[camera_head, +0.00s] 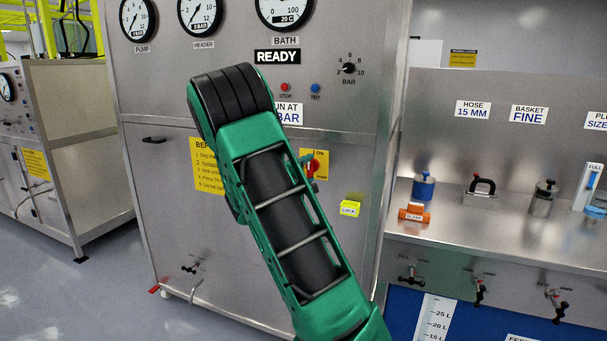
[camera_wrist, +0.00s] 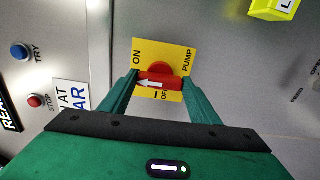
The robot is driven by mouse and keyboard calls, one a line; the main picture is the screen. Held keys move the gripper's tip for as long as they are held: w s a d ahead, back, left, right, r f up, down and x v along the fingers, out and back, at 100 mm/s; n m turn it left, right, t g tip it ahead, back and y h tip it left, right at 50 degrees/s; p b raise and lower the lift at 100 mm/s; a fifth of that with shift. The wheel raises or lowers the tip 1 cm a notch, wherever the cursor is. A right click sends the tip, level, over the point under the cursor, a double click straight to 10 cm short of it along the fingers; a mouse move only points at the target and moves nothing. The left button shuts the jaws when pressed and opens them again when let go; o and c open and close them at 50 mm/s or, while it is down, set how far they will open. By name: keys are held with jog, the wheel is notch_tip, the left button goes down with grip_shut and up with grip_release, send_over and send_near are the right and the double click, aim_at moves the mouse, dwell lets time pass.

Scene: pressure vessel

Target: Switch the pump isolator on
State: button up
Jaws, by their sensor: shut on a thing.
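The pump isolator is a yellow plate (camera_wrist: 177,49) with a red rotary handle (camera_wrist: 160,70), marked ON, OFF and PUMP in the wrist view. The handle's white arrow points left there, toward the edge marked ON; the OFF mark lies below the handle. My gripper (camera_wrist: 160,82) is shut on the red handle, with a green finger at each end.
A yellow lock box (camera_head: 350,208) sits on the panel to the lower right. The stop button (camera_head: 285,87) and try button (camera_head: 315,88) are above the isolator. A steel bench (camera_head: 460,222) with loose fittings stands at the right.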

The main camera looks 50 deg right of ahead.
jog(key=shift+s+d+f+m, duration=0.15)
jog(key=shift+s+d+m, duration=0.05)
jog(key=shift+s+m, duration=0.1)
jog(key=o, duration=0.9)
jog(key=shift+c, duration=0.2)
jog(key=shift+o, duration=0.9)
jog(key=shift+w, duration=0.15)
jog(key=shift+a, duration=0.15)
jog(key=v, duration=1)
jog(key=shift+a, duration=0.3)
